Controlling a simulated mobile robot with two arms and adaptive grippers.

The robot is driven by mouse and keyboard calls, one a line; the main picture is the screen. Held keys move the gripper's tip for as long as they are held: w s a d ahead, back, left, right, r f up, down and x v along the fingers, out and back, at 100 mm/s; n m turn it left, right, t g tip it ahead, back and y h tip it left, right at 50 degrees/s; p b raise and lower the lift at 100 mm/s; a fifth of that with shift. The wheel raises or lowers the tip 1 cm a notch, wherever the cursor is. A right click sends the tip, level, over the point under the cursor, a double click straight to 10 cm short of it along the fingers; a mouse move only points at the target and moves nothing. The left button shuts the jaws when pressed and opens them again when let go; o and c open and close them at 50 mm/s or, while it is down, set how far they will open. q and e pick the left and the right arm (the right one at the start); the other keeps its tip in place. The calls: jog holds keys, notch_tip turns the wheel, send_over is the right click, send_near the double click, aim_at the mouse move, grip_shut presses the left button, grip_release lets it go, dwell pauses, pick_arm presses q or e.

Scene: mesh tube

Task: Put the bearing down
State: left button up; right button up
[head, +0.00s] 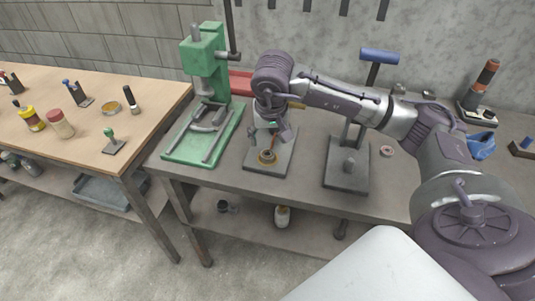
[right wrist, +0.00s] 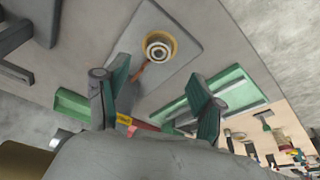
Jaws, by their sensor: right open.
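A bearing, a small metal ring (right wrist: 158,48), sits in a brass-coloured round seat (head: 267,158) on a grey plate (head: 256,166) on the workbench. My right gripper (head: 272,136) is above the plate, close over the seat, pointing down. In the right wrist view its two green-padded fingers (right wrist: 155,85) stand wide apart with nothing between them. The bearing shows beyond the fingertips and looks apart from them. In the head view the gripper partly hides the bearing. My left gripper is not in view.
A green press (head: 207,60) stands left of the plate. A grey press with a blue handle (head: 378,56) stands to the right, with a pinkish ring (head: 387,151) beside it. A wooden table (head: 85,85) with bottles and small tools is at the left.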

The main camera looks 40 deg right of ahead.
aim_at(268, 151)
jog(key=x, duration=0.3)
jog(key=shift+f, duration=0.1)
jog(key=shift+w+d+f+p, duration=0.1)
jog(key=shift+w+f+p, duration=0.1)
jog(key=shift+f+p, duration=0.4)
jog(key=p+x, duration=0.1)
jog(key=x, duration=0.3)
jog(key=shift+w, duration=0.1)
grip_shut()
jog(key=shift+r, duration=0.1)
